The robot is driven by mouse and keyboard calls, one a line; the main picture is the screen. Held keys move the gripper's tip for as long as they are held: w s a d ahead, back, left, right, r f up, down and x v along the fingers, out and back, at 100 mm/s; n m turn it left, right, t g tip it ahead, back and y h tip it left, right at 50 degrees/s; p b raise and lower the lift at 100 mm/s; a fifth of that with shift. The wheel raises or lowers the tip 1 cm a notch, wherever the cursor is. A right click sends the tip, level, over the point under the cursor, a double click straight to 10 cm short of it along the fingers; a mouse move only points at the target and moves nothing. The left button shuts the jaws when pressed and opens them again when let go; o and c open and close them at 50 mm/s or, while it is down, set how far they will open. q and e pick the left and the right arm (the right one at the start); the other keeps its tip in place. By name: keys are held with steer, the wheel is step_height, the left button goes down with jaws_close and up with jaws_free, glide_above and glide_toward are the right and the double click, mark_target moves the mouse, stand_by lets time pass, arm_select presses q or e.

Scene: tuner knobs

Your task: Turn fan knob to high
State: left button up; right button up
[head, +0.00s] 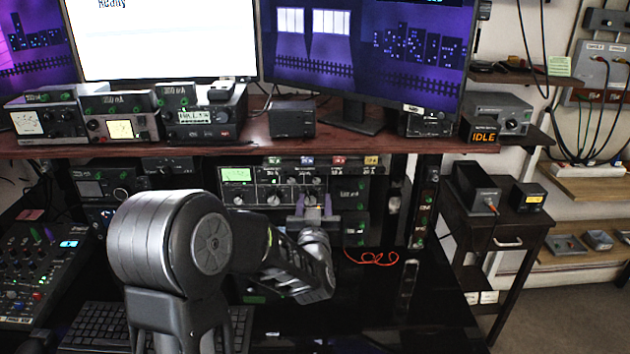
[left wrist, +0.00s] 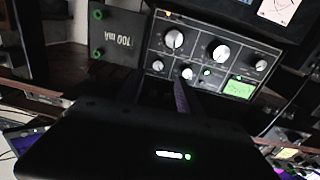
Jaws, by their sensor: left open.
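The tuner (head: 258,187) is a dark panel with a green display and several silver knobs, under the desk shelf. It also shows, upside down, in the left wrist view (left wrist: 205,65). I cannot read its labels, so I cannot tell which is the fan knob or its setting. My left gripper (head: 315,207) is open, its fingers pointing at the right part of the panel. In the left wrist view my left gripper's fingers (left wrist: 168,95) reach toward a small silver knob (left wrist: 187,73). I cannot tell whether they touch it. My right gripper is not in view.
The wooden shelf (head: 350,143) with radios and monitors overhangs the tuner. A mixer (head: 38,265) and a keyboard (head: 95,326) lie at the left. An orange cable (head: 372,258) lies right of my gripper. The black desk top (head: 420,290) at the right is mostly clear.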

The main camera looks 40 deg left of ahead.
mark_target(316, 181)
arm_select(q)
steer(key=shift+p+x, duration=0.45)
steer(key=shift+x, duration=3.45)
steer(key=shift+w+d, duration=0.1)
steer(key=shift+d, duration=0.05)
steer(key=shift+c, duration=0.2)
jaws_close()
